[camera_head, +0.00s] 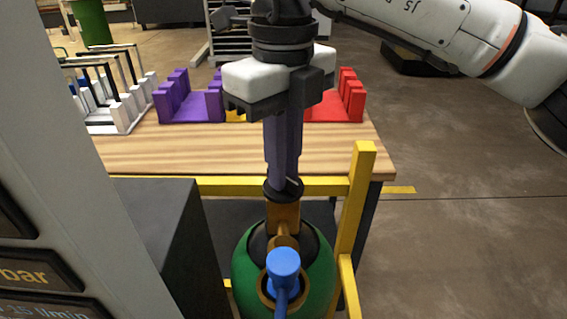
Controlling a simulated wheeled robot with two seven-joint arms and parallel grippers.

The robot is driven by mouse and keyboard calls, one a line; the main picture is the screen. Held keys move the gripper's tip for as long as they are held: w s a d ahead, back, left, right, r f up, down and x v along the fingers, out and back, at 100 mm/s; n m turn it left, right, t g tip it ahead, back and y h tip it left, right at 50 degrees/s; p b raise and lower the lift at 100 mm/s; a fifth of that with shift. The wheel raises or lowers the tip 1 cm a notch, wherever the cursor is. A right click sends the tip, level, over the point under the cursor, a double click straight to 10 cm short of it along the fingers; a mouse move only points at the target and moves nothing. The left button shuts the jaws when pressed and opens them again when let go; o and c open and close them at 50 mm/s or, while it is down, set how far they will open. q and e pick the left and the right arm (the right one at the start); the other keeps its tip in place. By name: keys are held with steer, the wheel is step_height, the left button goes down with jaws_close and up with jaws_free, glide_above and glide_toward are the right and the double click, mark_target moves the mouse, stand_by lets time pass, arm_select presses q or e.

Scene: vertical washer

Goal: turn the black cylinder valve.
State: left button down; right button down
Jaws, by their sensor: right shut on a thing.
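A green gas cylinder (241,275) stands upright at the bottom centre, with a brass valve body (284,218) on top. The black valve knob (284,192) sits on the brass body. My right gripper (284,182) reaches down from above, fingers pointing straight down, and is shut on the black valve knob. Its fingers hide much of the knob. A blue fitting (283,262) sticks out of the front of the brass body. My left gripper is not in view.
A yellow frame (357,200) stands close to the cylinder's right. A grey panel (60,180) fills the left, with a dark box (160,230) beside it. Behind, a wooden table (200,152) carries white racks (120,115), a purple holder (190,102) and a red holder (335,105).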

steer(key=shift+r, duration=0.1)
stand_by(0.3)
steer(key=c, duration=1.8)
jaws_free()
steer(key=shift+c, duration=0.2)
step_height(320, 180, up, 10)
steer(key=shift+r+p, duration=0.15)
steer(key=shift+p, duration=0.2)
